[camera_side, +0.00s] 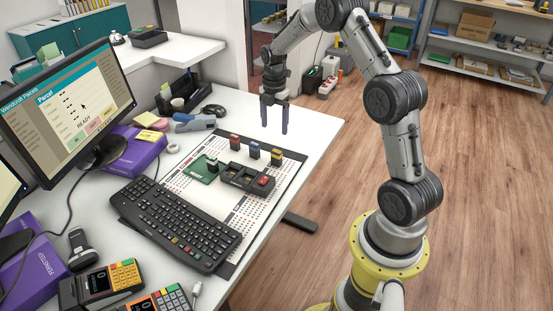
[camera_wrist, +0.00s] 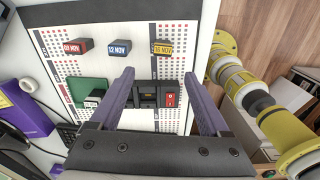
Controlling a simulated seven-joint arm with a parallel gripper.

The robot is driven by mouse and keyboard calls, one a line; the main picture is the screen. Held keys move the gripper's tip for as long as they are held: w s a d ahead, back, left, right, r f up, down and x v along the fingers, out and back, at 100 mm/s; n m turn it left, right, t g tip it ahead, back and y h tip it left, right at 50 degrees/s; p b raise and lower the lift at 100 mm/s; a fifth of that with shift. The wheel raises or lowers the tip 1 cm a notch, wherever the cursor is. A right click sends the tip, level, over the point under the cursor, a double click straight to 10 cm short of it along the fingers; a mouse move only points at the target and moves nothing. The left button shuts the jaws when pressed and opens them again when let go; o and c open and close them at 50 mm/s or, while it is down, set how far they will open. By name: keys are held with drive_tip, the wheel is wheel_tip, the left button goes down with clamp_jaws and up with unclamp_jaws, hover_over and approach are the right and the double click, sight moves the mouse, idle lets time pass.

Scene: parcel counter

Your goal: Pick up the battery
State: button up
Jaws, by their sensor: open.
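My gripper (camera_side: 275,128) hangs fingers-down above the counter, beyond the small blocks, with its jaws apart and empty. In the wrist view its two purple fingers (camera_wrist: 158,78) frame a black holder (camera_wrist: 150,103) with a red part (camera_wrist: 170,99). Three small upright dark blocks stand in a row: red-topped (camera_side: 234,141), blue-topped (camera_side: 255,148) and yellow-topped (camera_side: 276,157). Their date labels read 09, 12 and apparently 16 NOV in the wrist view. Another labelled dark block (camera_wrist: 93,98) stands at a green pad (camera_wrist: 86,86). I cannot tell which item is the battery.
A white dotted mat (camera_side: 236,216) lies under the items. A black keyboard (camera_side: 183,223) lies on its near side. A monitor (camera_side: 75,105), purple boxes (camera_side: 136,152) and card terminals (camera_side: 108,285) stand to the left.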

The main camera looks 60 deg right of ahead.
sight(276, 152)
wheel_tip(276, 152, down, 8)
drive_tip(key=shift+f, duration=0.1)
drive_tip(key=shift+s+d+f, duration=0.1)
drive_tip(key=shift+s+f, duration=0.05)
drive_tip(key=shift+f, duration=1.15)
drive_tip(key=shift+s+d+f, duration=0.1)
drive_tip(key=shift+s+f, duration=0.05)
drive_tip(key=shift+f, duration=1.15)
drive_tip(key=shift+c, duration=0.3)
clamp_jaws()
